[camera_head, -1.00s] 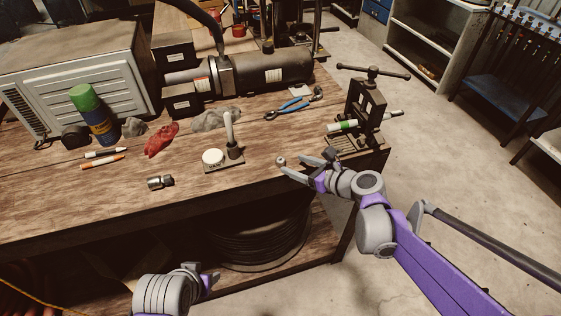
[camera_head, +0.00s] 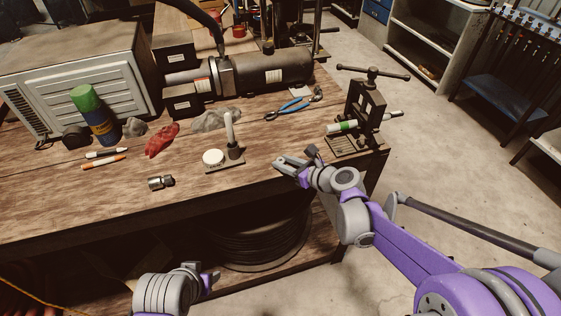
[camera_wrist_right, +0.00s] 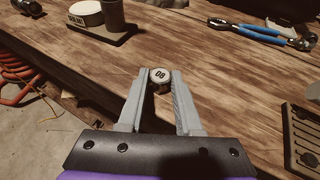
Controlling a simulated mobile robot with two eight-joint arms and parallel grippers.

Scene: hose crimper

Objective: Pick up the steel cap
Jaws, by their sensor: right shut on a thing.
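The steel cap (camera_wrist_right: 159,76) is a small round metal piece with a dark-marked pale top. It sits between the fingertips of my right gripper (camera_wrist_right: 158,83) in the right wrist view, and the fingers are shut on it. In the head view the right gripper (camera_head: 279,165) is at the front edge of the workbench, low over the wood. The cap is mostly hidden by the fingers there. My left gripper (camera_head: 210,281) is below the bench front at the lower left; its fingers are too small and turned away to tell their opening.
The wooden workbench (camera_head: 60,205) holds a base with a white disc (camera_head: 213,157) and upright post. A metal fitting (camera_head: 160,183) lies left of it. Blue-handled pliers (camera_head: 291,106) lie behind. A vise (camera_head: 362,115) with a green-banded piece stands right. Bare wood surrounds the right gripper.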

